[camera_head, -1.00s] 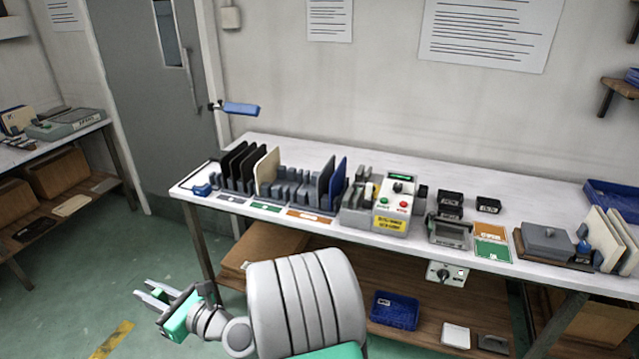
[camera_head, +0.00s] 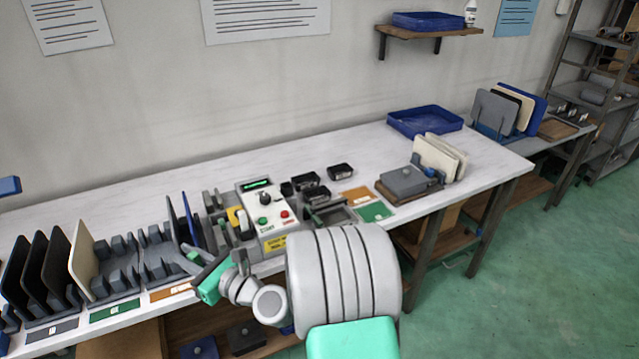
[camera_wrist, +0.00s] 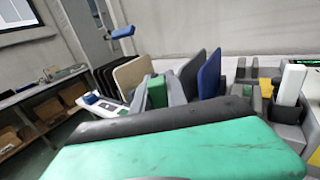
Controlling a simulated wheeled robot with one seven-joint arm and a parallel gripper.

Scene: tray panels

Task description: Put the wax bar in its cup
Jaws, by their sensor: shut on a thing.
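My gripper (camera_head: 207,262) is over the front edge of the long bench, in front of the upright panels and left of the control box. In the wrist view its two grey fingers are shut on a small green block (camera_wrist: 158,92), which I take for the wax bar. It is clear of the bench as far as I can see. Small black cups (camera_head: 312,194) stand on the bench to the right of the control box; another black cup (camera_head: 341,171) stands behind them. I cannot tell which cup belongs to the bar.
The control box (camera_head: 262,215) stands on the bench. Left of it are slotted racks with black, cream and blue panels (camera_head: 82,271). Right are orange and green cards (camera_head: 374,211), a grey block on a board, cream panels and a blue tray (camera_head: 425,122). The bench's back strip is clear.

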